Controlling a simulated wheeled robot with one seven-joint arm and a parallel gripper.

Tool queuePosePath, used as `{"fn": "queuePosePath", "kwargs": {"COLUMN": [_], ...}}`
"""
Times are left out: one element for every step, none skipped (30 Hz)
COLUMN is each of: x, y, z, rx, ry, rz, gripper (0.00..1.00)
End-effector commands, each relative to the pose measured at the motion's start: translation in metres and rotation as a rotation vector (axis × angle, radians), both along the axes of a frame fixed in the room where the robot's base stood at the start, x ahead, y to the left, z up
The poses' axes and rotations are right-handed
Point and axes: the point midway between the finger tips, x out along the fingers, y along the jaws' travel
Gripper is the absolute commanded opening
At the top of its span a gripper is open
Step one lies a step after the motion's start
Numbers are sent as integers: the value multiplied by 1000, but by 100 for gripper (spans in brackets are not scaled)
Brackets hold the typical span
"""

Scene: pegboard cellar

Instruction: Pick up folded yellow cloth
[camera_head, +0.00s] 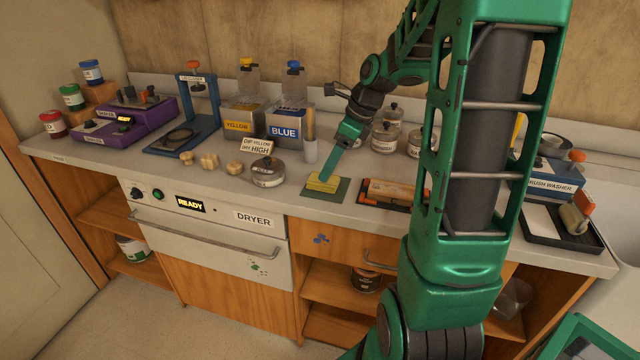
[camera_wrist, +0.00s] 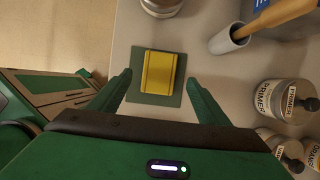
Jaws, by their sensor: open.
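The folded yellow cloth (camera_head: 323,183) lies on a dark green square mat (camera_head: 338,194) near the front of the counter. In the wrist view the yellow cloth (camera_wrist: 159,72) is centred on the green mat (camera_wrist: 157,99). My gripper (camera_head: 333,168) comes down from the back right, its tip close above the cloth. In the wrist view my gripper (camera_wrist: 160,86) is open, one finger on each side of the mat, with nothing between the fingers but the cloth and mat below. Whether the fingers touch the counter I cannot tell.
A lidded round jar (camera_head: 267,173) stands left of the mat. A white cup with a wooden-handled tool (camera_head: 310,150) stands behind it. A tray with a brown block (camera_head: 395,192) is at the right. The counter's front edge (camera_head: 310,211) is close.

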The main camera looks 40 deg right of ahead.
Motion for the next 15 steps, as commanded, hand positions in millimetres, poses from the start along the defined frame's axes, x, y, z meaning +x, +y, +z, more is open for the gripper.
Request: {"fn": "queuePosePath", "kwargs": {"x": [1, 3, 4, 5, 7, 8, 10, 11, 12, 13, 13, 14, 14, 14, 14], "y": [2, 4, 6, 8, 9, 10, 11, 11, 12, 13, 13, 14, 14, 14, 14], "z": [-6, -9, -15, -19, -23, -28, -32, -35, -38, -40, -42, -43, -44, -44, -44], "rx": [2, 2, 2, 2, 2, 2, 2, 1, 1, 1, 1, 0, 0, 0, 0], "ry": [2, 2, 4, 4, 3, 4, 4, 3, 3, 2, 2, 1, 1, 1, 1], "rz": [1, 1, 2, 2, 2, 3, 2, 1, 2, 2, 2, 1, 1, 1, 1], "gripper": [70, 70, 70, 70, 70, 70, 70, 70, 70, 70, 70, 70, 70, 70, 70]}}
